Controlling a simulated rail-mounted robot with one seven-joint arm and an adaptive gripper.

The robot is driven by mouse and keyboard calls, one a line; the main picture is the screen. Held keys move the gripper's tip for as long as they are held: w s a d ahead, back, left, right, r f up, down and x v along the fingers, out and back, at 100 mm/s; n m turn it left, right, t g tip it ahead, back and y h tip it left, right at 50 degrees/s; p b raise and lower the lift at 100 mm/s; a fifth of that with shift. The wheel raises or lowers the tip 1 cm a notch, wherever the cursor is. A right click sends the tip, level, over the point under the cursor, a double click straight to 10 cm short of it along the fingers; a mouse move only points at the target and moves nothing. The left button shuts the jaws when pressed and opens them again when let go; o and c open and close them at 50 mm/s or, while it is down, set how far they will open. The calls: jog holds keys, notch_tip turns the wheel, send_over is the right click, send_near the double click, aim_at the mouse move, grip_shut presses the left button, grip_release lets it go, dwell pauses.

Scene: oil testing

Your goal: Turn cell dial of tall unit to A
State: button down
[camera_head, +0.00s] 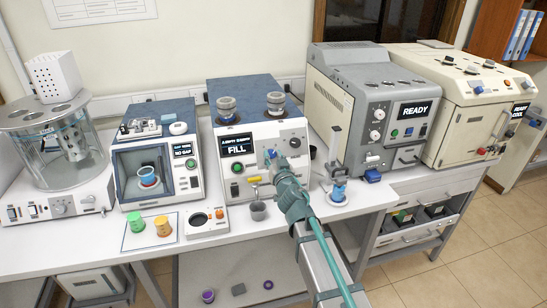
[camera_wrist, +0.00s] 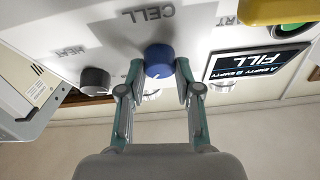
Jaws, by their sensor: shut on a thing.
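The tall unit (camera_head: 240,85) has a blue-grey top with two metal canisters and stands at the middle of the bench. Its screen (camera_head: 237,146) reads FILL, with a small line above about A and B that reads as empty in the wrist view (camera_wrist: 262,62). The blue cell dial (camera_wrist: 159,62) sits by the word CELL, which appears upside down in the wrist view. My gripper (camera_wrist: 158,75) is shut on this dial, one finger on each side. In the head view my gripper (camera_head: 273,160) reaches the unit's front. I cannot tell which letter the dial points to.
A black dial (camera_wrist: 94,81) marked HEAT is close beside the cell dial. A yellow part (camera_wrist: 280,10) juts out near the green button (camera_wrist: 290,29). A metal cup (camera_head: 257,210) stands below the unit's front. A blue-liquid stand (camera_head: 338,190) is to the right.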

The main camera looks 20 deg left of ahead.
jog(key=shift+r+p, duration=0.2)
jog(key=shift+p, duration=0.35)
jog(key=n+p, duration=0.2)
jog(key=p, duration=0.1)
jog(key=shift+w+r+g+y, duration=0.1)
jog(key=shift+r+g+y, duration=0.05)
jog(key=shift+g+y, duration=0.15)
jog(key=n+g+y+p, duration=0.1)
jog(key=n+p, duration=0.2)
jog(key=shift+d+n+p, duration=0.1)
jog(key=shift+n+p, duration=0.2)
jog(key=n+g, duration=0.1)
jog(key=n, duration=0.1)
jog(key=n+g, duration=0.1)
jog(key=n, duration=0.1)
jog(key=n+y, duration=0.1)
jog(key=shift+w+f+n+g, duration=0.15)
jog(key=shift+f+n+g, duration=0.1)
jog(key=shift+n+g, duration=0.15)
jog(key=n+g, duration=0.2)
jog(key=n, duration=0.3)
jog(key=shift+d+r, duration=0.1)
jog(key=shift+r, duration=0.05)
jog(key=shift+n+g, duration=0.7)
jog(key=shift+n, duration=0.6)
jog(key=shift+h, duration=0.3)
